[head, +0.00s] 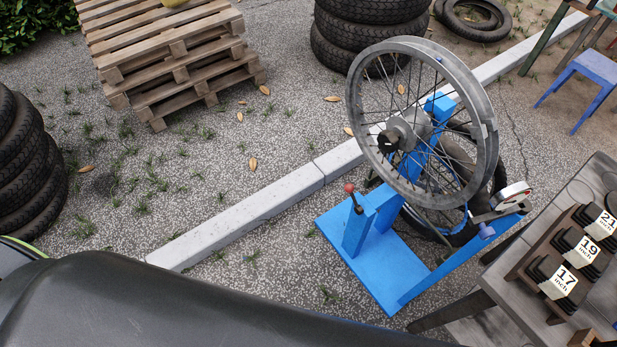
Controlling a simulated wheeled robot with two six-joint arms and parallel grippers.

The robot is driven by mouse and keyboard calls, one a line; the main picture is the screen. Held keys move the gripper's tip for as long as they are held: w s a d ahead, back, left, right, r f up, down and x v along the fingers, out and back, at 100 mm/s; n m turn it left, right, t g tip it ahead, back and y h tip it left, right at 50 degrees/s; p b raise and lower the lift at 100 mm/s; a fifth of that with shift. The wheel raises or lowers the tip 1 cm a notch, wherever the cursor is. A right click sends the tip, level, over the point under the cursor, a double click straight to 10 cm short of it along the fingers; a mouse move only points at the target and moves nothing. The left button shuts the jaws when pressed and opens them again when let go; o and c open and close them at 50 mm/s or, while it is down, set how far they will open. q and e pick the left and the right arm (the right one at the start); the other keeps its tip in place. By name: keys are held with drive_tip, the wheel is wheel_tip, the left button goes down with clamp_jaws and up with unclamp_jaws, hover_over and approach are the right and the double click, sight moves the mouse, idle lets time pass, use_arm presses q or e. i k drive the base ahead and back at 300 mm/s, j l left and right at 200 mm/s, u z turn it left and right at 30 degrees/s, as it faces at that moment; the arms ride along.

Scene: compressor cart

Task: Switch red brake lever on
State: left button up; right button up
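The red brake lever (349,187) is a short dark rod with a red ball knob. It rises from a block on the blue wheel stand (374,263), left of the spoked wheel. The rod leans a little toward the upper left. The wheel (485,150) is a grey metal rim with spokes and a dark hub, held upright on the stand. Neither of my grippers can be made out in the head view, and nothing touches the lever.
A large dark rounded surface (150,300) fills the lower left. A table (468,305) with numbered racks stands at the right. A pale kerb (245,215) crosses the gravel behind the stand. Pallets (165,50) and tyre stacks (30,165) stand farther off.

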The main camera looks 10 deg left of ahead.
sight(349, 188)
drive_tip(key=j+u, duration=0.1)
drive_tip(key=j, duration=0.95)
drive_tip(key=i+j+u, duration=0.1)
drive_tip(key=j, duration=0.95)
